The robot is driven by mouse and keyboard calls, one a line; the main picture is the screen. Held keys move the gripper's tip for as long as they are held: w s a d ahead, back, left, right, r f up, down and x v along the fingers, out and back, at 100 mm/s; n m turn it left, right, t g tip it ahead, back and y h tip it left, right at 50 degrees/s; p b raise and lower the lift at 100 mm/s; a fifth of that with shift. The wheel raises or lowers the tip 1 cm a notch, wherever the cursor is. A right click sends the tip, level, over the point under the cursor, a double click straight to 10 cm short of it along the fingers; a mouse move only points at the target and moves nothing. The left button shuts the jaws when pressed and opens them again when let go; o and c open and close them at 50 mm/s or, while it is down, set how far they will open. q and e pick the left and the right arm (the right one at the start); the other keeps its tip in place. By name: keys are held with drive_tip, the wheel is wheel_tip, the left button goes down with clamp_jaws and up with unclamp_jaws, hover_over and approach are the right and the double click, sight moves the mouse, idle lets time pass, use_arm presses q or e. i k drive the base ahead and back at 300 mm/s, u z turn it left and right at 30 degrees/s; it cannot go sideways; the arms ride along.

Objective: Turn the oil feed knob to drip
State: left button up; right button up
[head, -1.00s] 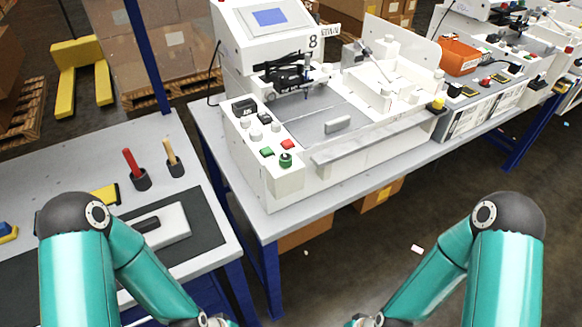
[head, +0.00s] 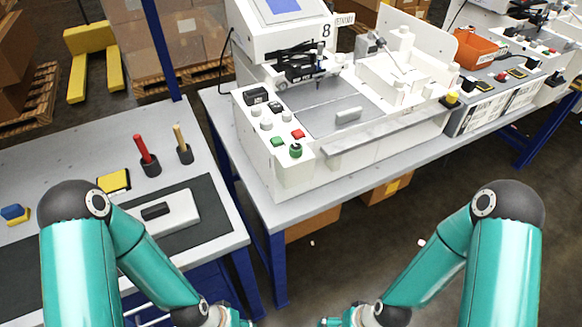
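The pen plotter (head: 300,185) is a white machine on the middle table, with a control panel on its left front. The panel carries a green round knob (head: 295,150) at the front corner, a green button (head: 278,141), a red button (head: 298,134), and several small pale knobs (head: 266,124). Labels are too small to read, so I cannot tell which is the oil feed knob or its setting. My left gripper (head: 238,321) and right gripper (head: 333,322) show only in part at the bottom edge. Both are well in front of the plotter and apart from it.
The left table (head: 70,150) holds a red-handled tool (head: 143,148), a wooden-handled tool (head: 180,138), a yellow-and-black block (head: 114,180) and a grey plate on a dark mat (head: 215,205). An orange bin (head: 478,52) stands right. Open floor lies between my arms and the middle table.

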sight(296, 149)
drive_tip(key=u, duration=0.85)
drive_tip(key=k, duration=1.15)
drive_tip(key=z, duration=0.6)
drive_tip(key=i, duration=1)
drive_tip(key=u, duration=0.05)
